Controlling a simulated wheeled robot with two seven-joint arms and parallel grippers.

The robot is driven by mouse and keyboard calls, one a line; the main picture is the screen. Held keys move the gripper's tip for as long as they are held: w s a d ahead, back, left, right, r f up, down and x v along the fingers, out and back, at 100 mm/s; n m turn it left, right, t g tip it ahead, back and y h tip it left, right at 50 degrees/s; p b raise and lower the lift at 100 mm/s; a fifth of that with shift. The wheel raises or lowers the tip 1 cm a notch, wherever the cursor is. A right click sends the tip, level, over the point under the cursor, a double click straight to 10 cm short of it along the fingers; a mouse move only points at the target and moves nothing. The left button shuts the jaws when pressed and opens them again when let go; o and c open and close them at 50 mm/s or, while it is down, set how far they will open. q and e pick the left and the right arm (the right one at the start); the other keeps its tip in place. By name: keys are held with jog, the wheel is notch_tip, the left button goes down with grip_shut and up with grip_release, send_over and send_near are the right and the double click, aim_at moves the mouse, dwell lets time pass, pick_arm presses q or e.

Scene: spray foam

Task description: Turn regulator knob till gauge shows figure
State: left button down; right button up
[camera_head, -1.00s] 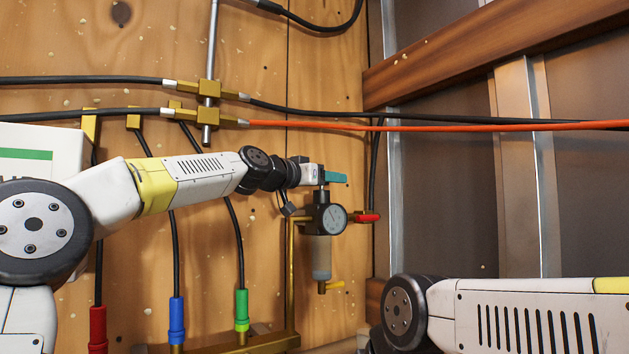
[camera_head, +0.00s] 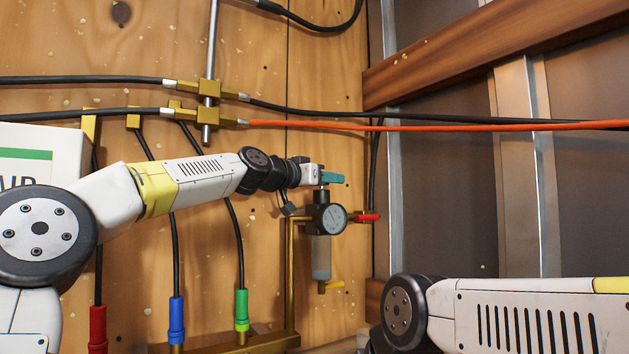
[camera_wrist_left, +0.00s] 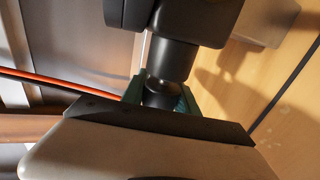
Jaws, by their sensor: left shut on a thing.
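The regulator (camera_head: 321,218) is mounted on the wooden wall, with a round gauge (camera_head: 333,219) on its front. The gauge's reading is too small to make out. A dark knob (camera_head: 321,197) stands on top of the regulator. My left gripper (camera_head: 331,178), with teal fingers, is at the knob's top. In the left wrist view the teal fingers (camera_wrist_left: 162,92) sit on both sides of the black knob (camera_wrist_left: 163,91) and are shut on it. My right arm shows at the lower right, but its gripper is out of view.
A red-handled valve (camera_head: 367,218) sticks out right of the gauge, and a yellow drain lever (camera_head: 334,284) sits below the bowl (camera_head: 321,258). An orange hose (camera_head: 440,127) and black hoses cross above my left arm. Coloured hose fittings (camera_head: 241,309) stand lower left.

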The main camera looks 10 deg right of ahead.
pick_arm(q)
jog(key=m+g, duration=0.1)
jog(key=m+g+h, duration=0.1)
jog(key=g, duration=0.1)
jog(key=m+g+h, duration=0.1)
jog(key=g, duration=0.1)
jog(key=shift+s+d+r+m, duration=0.1)
jog(key=shift+s+d+m, duration=0.05)
jog(key=shift+s+m, duration=0.15)
jog(key=shift+s+m+g+h, duration=0.15)
jog(key=shift+m+g+h, duration=0.1)
jog(key=shift+m+g, duration=0.35)
jog(key=shift+s+m+g+h, duration=0.15)
jog(key=shift+m+g+h, duration=0.15)
jog(key=shift+g, duration=0.5)
jog(key=c, duration=0.9)
grip_release()
jog(key=shift+c, duration=0.2)
